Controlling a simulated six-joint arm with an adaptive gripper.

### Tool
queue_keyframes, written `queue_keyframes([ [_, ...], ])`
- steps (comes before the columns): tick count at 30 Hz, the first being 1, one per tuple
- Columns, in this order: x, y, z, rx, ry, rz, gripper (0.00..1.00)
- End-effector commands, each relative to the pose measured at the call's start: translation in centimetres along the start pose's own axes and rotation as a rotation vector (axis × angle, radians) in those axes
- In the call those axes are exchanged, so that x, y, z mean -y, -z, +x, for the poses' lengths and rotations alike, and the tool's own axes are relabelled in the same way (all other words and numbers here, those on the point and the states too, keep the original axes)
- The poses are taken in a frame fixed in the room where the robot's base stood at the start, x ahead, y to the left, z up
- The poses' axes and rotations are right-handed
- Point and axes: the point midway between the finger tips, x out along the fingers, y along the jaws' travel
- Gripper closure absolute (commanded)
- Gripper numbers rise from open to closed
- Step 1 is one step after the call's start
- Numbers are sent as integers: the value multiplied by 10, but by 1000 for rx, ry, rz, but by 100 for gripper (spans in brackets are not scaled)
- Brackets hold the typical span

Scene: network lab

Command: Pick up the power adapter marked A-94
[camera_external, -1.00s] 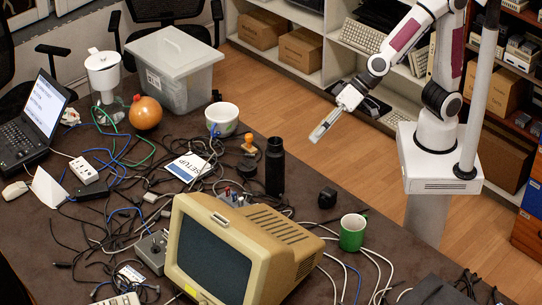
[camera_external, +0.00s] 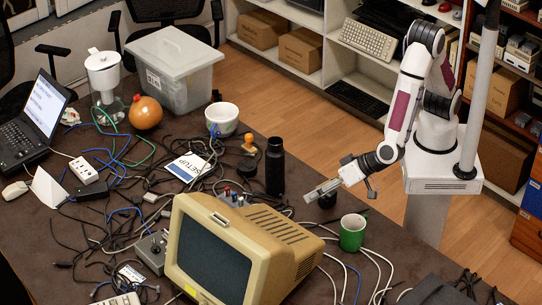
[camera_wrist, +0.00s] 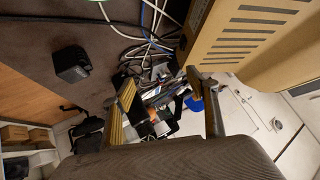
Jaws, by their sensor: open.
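A small black block-shaped adapter (camera_external: 327,202) lies on the dark table near its right edge, between the black bottle and the green mug. My gripper partly hides it in the external view. In the wrist view the black block (camera_wrist: 70,64) lies on the table at upper left, outside the fingers. No A-94 marking is readable on it. My gripper (camera_external: 312,194) is above the table edge, close to the block in the picture; the height gap is unclear. In the wrist view my gripper (camera_wrist: 165,92) has its fingers apart, with nothing held between them.
A black bottle (camera_external: 275,167) stands left of my gripper, and a green mug (camera_external: 352,232) stands in front. A beige monitor (camera_external: 240,250) is at lower left of it. Loose cables (camera_external: 205,205) cover much of the table. Another black box (camera_external: 92,190) lies by a power strip.

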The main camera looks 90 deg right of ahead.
Motion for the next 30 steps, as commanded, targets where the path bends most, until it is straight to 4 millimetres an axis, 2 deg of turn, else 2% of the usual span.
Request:
queue_keyframes([
  [1, -7, -10, 2, -21, -27, -14, 42],
  [6, -35, -33, 3, -111, -119, -45, 42],
  [12, -72, -54, -4, -233, -226, -99, 42],
  [18, -104, -67, -16, -351, -313, -155, 42],
  [24, -119, -71, -25, -413, -355, -183, 42],
  [30, -122, -71, -27, -424, -362, -187, 42],
])
